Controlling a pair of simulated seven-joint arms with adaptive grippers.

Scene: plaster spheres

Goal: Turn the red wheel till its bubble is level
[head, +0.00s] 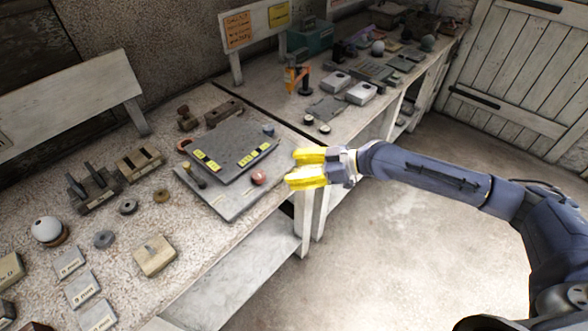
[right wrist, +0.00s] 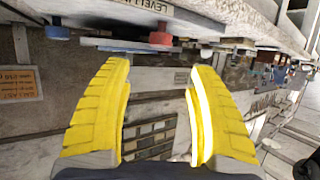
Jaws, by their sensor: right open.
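The red wheel (head: 259,177) sits at the right front corner of a grey levelling plate (head: 228,140) on the bench. Yellow bubble vials (head: 207,161) lie on the plate, with more yellow vials (head: 255,153) towards its right side; their bubbles are too small to read. My right gripper (head: 290,169) is open and empty, with yellow fingers, just right of the red wheel and apart from it. In the right wrist view the red wheel (right wrist: 161,38) shows beyond the gap between the open fingertips (right wrist: 160,66). My left gripper is not in view.
A blue wheel (head: 268,130) is at the plate's back right corner; it may be the blue one in the right wrist view (right wrist: 57,30). A dark knob (head: 200,183) stands at the left front. Blocks and a white ball (head: 46,229) lie left. Floor space right is free.

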